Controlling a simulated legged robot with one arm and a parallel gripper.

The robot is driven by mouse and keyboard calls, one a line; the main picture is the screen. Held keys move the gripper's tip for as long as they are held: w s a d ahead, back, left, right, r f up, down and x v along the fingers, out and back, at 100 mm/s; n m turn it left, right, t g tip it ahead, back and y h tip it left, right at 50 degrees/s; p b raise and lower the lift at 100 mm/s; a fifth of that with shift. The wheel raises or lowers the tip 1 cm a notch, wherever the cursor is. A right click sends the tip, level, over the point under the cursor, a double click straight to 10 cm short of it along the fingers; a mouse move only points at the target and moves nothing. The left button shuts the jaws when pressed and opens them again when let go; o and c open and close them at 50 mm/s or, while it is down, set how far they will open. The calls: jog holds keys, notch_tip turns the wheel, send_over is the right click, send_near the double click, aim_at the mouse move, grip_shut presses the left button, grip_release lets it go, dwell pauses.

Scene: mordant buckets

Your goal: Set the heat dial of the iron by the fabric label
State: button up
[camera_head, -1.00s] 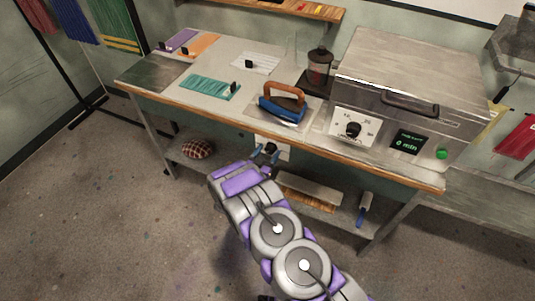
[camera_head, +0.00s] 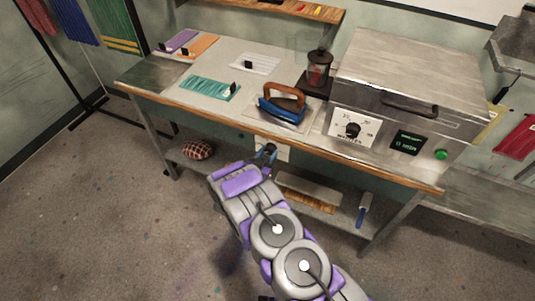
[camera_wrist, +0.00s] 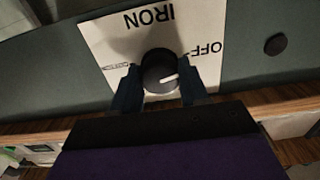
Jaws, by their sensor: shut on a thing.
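The iron (camera_head: 283,109), blue with a brown handle, stands on a pale plate on the bench. The white IRON panel (camera_wrist: 98,40) is on the bench front below it and shows upside down in the wrist view. My gripper (camera_wrist: 159,82) is shut on the black heat dial (camera_wrist: 158,66), one finger on each side. The dial's white mark points right in the wrist view, below the word OFF. A small mark at the panel's left is unreadable. A teal fabric (camera_head: 205,87) with a black clip lies left of the iron; no label text is readable.
White (camera_head: 260,62), orange (camera_head: 203,44) and purple (camera_head: 178,38) pieces lie further back. A metal press box (camera_head: 410,75) with its own dial (camera_head: 352,130) stands at right. A lower shelf holds a patterned round object (camera_head: 197,149). Open floor lies at left.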

jog(key=m+p, duration=0.1)
jog(key=m, duration=0.2)
jog(key=shift+r+p, duration=0.15)
jog(key=shift+p, duration=0.2)
jog(key=m+p, duration=0.2)
jog(key=m, duration=0.2)
jog(key=shift+m+p, duration=0.3)
jog(key=shift+p, duration=0.1)
jog(key=m+p, duration=0.3)
jog(key=m, duration=0.1)
jog(key=shift+p, duration=0.4)
jog(key=shift+m+p, duration=1)
jog(key=shift+p, duration=0.1)
jog(key=shift+f, duration=0.2)
jog(key=o, duration=1.1)
jog(key=shift+c, duration=0.2)
